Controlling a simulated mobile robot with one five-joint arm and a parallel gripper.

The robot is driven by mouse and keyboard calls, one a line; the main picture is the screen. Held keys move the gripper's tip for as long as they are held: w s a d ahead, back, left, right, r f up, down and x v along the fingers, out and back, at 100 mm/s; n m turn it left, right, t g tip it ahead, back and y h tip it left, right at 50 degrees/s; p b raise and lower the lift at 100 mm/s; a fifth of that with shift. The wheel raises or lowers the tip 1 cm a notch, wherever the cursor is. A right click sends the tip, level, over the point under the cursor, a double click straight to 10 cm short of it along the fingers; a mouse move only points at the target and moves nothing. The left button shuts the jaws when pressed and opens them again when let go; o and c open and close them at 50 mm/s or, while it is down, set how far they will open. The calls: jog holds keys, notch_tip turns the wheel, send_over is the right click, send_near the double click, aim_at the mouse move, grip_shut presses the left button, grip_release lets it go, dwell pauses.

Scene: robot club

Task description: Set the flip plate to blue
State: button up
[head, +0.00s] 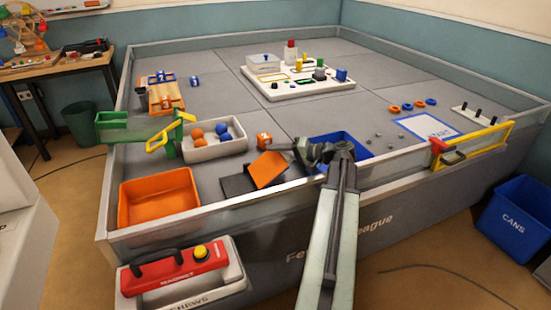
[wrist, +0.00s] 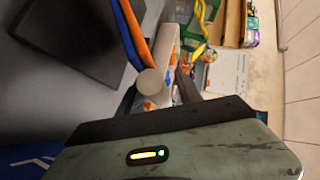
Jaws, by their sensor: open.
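The flip plate (head: 268,170) stands tilted beside a dark flat base (head: 238,187) near the table's front edge. Its orange face shows in the head view. In the wrist view the plate (wrist: 131,32) is nearly edge-on, with a blue layer beside an orange one. A pale round knob (wrist: 151,82) sits at the plate's end, between the finger regions of my gripper (wrist: 158,95). I cannot tell whether the fingers touch it. In the head view my gripper (head: 303,151) is just right of the plate, open and empty.
An orange bin (head: 158,198) and a white tray of balls (head: 215,150) lie left. A blue bin (head: 345,143) is behind my gripper. The table's front wall (head: 230,204) runs close by.

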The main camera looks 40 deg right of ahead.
jog(key=shift+w+a, duration=0.1)
jog(key=shift+w, duration=0.05)
grip_shut()
jog(key=shift+w, duration=0.1)
dwell(1.2)
